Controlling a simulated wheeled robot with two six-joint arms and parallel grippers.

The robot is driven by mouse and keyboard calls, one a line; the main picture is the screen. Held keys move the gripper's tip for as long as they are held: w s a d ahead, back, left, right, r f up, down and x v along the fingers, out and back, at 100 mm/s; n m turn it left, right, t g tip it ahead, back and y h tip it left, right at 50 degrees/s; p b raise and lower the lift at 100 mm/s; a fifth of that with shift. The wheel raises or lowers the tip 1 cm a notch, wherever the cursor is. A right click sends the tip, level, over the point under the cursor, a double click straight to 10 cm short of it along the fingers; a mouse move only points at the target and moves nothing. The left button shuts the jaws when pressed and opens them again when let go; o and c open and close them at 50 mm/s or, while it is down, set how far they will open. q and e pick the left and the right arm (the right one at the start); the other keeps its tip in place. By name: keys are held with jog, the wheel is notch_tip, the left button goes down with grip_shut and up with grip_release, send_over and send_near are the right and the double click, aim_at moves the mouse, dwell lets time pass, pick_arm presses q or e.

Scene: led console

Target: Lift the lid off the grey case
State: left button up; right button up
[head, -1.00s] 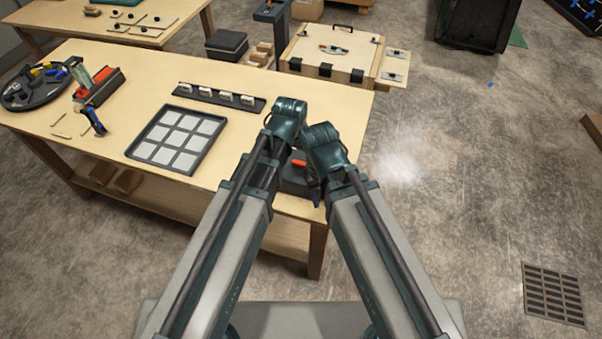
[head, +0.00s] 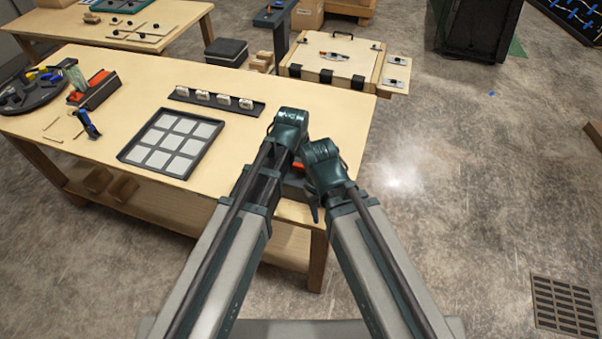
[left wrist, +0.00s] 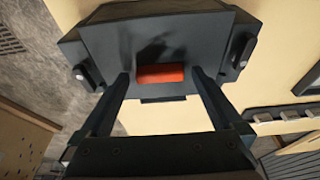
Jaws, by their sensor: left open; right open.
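The dark grey case (left wrist: 130,45) fills the upper middle of the left wrist view, with an orange-red piece (left wrist: 160,74) on the side facing me and a dark clasp at each end. The seam of its lid is hard to make out. In the head view the case (head: 293,178) sits at the table's right front corner, mostly hidden by my arms. My left gripper (left wrist: 161,80) is open, its fingers on either side of the orange-red piece; contact cannot be told. My right gripper (head: 314,208) points down beside the case, partly hidden by its wrist.
On the wooden table (head: 90,160) lie a nine-square tray (head: 156,166), a rack of white pieces (head: 215,109) and tools at the left. A latched wooden box (head: 325,75) stands behind. Floor at the right is open, with a grate (head: 563,303).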

aim_at(300, 166)
pick_arm(q)
jog(key=c, duration=1.3)
jog(key=shift+r, duration=0.1)
notch_tip(300, 166, up, 14)
jog(key=p, duration=1.4)
jog(key=shift+c, duration=0.2)
